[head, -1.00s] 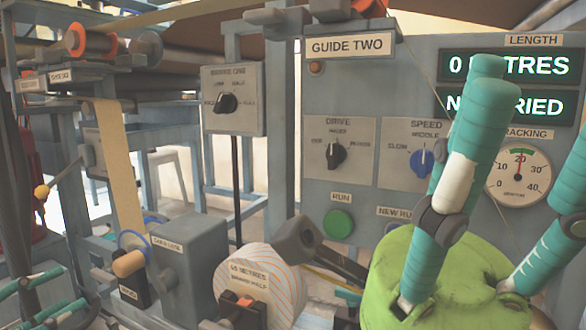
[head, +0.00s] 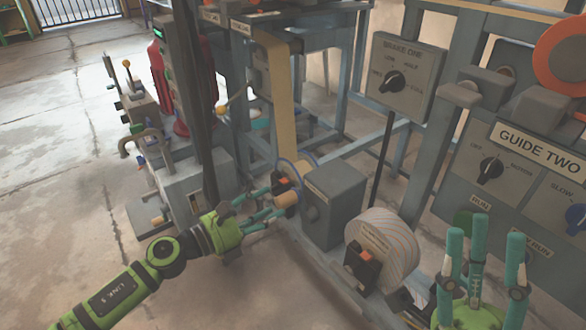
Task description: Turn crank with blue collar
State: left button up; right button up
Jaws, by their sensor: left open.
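The crank with the blue collar shows in the head view, at the left end of the grey machine. My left gripper (head: 276,204) comes in from the lower left. Its teal fingers are open, with tips close to the handle and apparently on either side of it. Whether they touch it, I cannot tell. My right gripper (head: 483,245) is at the lower right, fingers up and spread, holding nothing visible.
A grey box (head: 334,205) stands right of the handle, beside a striped roll (head: 384,245). A tan strip (head: 282,100) hangs above the crank. A dark post (head: 192,110) and a grey bench unit (head: 187,185) stand left of it. The floor at left is open.

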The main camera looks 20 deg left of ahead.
aim_at(295, 193)
pick_arm(q)
jog(key=shift+w+d+n, duration=0.1)
jog(key=shift+d+n, duration=0.15)
jog(key=shift+n, duration=0.25)
jog(key=shift+x, duration=3.4)
grip_shut()
